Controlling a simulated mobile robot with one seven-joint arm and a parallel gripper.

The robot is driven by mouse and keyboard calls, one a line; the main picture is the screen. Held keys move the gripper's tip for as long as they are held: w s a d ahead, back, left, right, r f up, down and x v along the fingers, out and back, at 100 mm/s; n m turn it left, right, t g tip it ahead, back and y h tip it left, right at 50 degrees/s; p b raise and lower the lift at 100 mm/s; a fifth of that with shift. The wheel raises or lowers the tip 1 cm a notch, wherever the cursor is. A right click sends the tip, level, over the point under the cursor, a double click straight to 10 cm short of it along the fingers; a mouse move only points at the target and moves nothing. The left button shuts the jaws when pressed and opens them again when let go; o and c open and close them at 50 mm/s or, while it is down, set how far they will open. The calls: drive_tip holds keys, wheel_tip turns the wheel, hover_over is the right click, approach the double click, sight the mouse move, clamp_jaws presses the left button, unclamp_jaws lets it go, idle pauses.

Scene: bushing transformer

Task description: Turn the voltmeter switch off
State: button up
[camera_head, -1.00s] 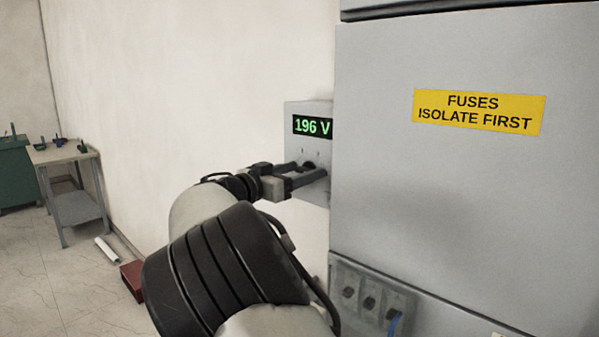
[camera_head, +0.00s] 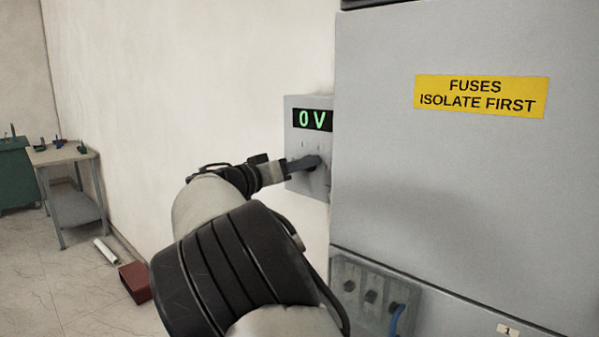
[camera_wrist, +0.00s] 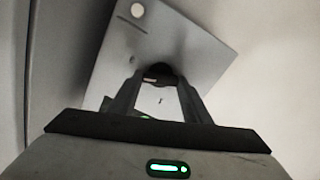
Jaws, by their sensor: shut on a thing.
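The voltmeter (camera_head: 296,114) is a small grey box beside the large cabinet, and its display (camera_head: 313,120) reads 0 V in green. My gripper (camera_head: 312,163) is at the box's front face, rotated so its fingers overlap in the head view. In the wrist view, the two fingers (camera_wrist: 158,88) close on the dark switch knob (camera_wrist: 158,70), which sticks out of the grey panel (camera_wrist: 200,57). The panel appears tilted in this view. The knob is mostly hidden by the fingers in the head view.
The large grey cabinet (camera_head: 400,180) with a yellow fuse label (camera_head: 481,96) stands close on the right. Several dark knobs on a lower panel (camera_head: 372,293) and a blue cable (camera_head: 397,319) are below. A table (camera_head: 62,155) and red box (camera_head: 135,282) stand far left.

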drive_tip(key=shift+f+n+p, duration=0.2)
drive_tip(key=shift+n+p, duration=2.9)
drive_tip(key=shift+n, duration=4.85)
drive_tip(key=shift+f+n+p, duration=0.2)
drive_tip(key=shift+n+p, duration=2.9)
drive_tip(key=shift+n, duration=4.85)
drive_tip(key=o, duration=1)
drive_tip(key=shift+s, duration=0.1)
drive_tip(key=shift+o, duration=0.2)
